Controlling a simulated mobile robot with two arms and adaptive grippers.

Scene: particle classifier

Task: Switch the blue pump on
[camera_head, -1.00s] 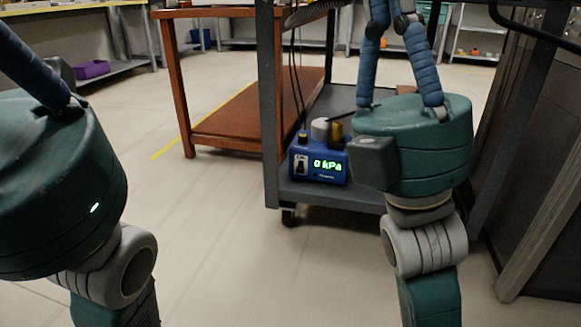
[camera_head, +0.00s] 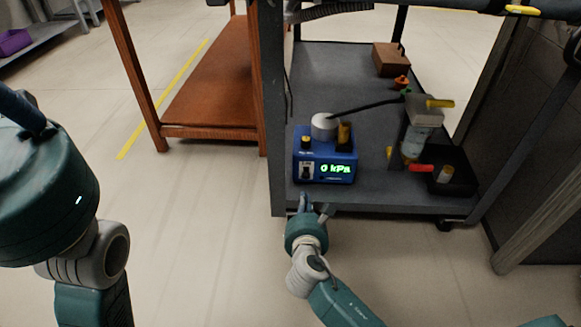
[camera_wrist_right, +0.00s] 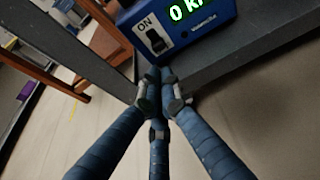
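The blue pump (camera_head: 340,150) stands on the grey cart's lower shelf, and its green display reads 0 kPa. It also shows at the top of the right wrist view (camera_wrist_right: 205,30). Its black switch (camera_wrist_right: 156,41) sits on a pale plate marked ON, left of the display; I cannot tell its position. My right gripper (camera_head: 305,199) is just in front of the pump, below the switch. In the right wrist view its blue fingers (camera_wrist_right: 160,78) meet at their tips with nothing between them. My left gripper (camera_head: 22,108) is at the left edge, its fingertips out of frame.
The grey cart shelf (camera_head: 365,100) also bears a small stand with a bottle (camera_head: 412,145), a black tray (camera_head: 462,180) and a brown box (camera_head: 390,60). A cart leg (camera_head: 269,110) rises left of the pump. An orange-brown table (camera_head: 215,95) stands further left. Floor in front is clear.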

